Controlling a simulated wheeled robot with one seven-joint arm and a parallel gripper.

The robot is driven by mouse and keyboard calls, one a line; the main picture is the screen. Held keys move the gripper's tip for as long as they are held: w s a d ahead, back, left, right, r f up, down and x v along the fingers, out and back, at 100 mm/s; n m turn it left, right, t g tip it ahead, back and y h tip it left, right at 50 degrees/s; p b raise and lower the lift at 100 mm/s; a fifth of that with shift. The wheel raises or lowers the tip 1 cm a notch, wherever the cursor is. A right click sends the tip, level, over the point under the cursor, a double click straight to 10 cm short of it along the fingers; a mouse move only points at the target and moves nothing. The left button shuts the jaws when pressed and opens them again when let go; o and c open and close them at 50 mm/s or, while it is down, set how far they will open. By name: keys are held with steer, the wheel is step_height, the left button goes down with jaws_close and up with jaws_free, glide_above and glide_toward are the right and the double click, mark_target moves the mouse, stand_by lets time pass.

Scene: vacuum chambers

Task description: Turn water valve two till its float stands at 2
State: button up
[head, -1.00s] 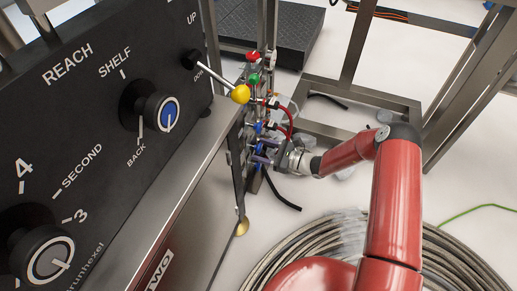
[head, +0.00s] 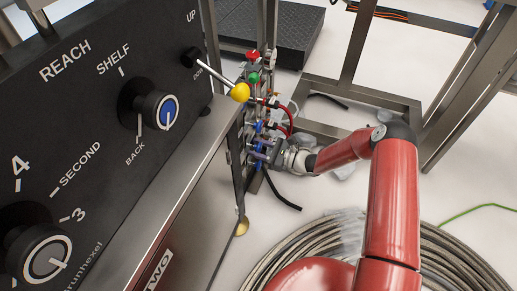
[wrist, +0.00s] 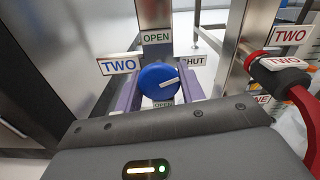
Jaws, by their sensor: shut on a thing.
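Water valve two is a round blue knob (wrist: 158,82) with a white pointer bar, in the middle of the wrist view. The bar points right and slightly up, toward a partly hidden sign reading "HUT". A blue-lettered TWO sign (wrist: 118,66) is left of the knob, and OPEN signs are above and below it. My gripper (wrist: 160,88) has its purple fingers on both sides of the knob, shut on it. In the head view my gripper (head: 259,149) reaches the valve row from the right. I cannot make out the float or its reading.
A red-handled fitting (wrist: 285,75) with red TWO signs is close on the right. A hose coil (head: 450,262) lies on the floor.

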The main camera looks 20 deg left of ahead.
steer(key=shift+n, duration=0.3)
steer(key=o, duration=1)
steer(key=shift+d, duration=0.1)
steer(key=d, duration=0.7)
steer(key=shift+s+d, duration=0.3)
